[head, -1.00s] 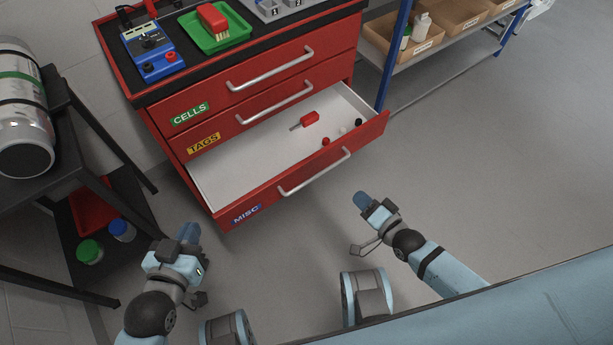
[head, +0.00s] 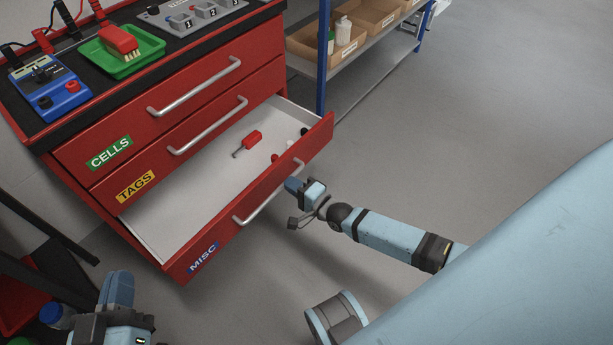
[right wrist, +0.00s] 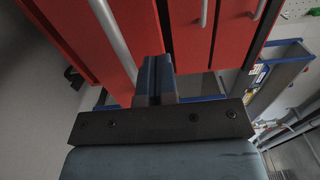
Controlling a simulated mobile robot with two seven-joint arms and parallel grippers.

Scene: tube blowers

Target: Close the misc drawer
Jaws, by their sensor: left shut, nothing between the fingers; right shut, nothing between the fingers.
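The red misc drawer (head: 190,265) is the lowest of three drawers and stands pulled out, its white inside showing. Its label reads MISC, and its silver handle (head: 265,197) runs along the front. My right gripper (head: 291,184) is shut and empty, at the right end of that handle; I cannot tell if it touches. In the right wrist view its blue fingers (right wrist: 155,75) are together beside a silver handle (right wrist: 112,36) and in front of a red drawer front. My left gripper (head: 117,288) is shut and empty at the lower left, apart from the drawer.
A red-handled tool (head: 248,143) and several small round pieces lie in the drawer. The CELLS and TAGS drawers above are shut. A blue-post shelf (head: 323,55) with cardboard bins stands to the right. A dark stand (head: 30,225) is at left. Floor at right is clear.

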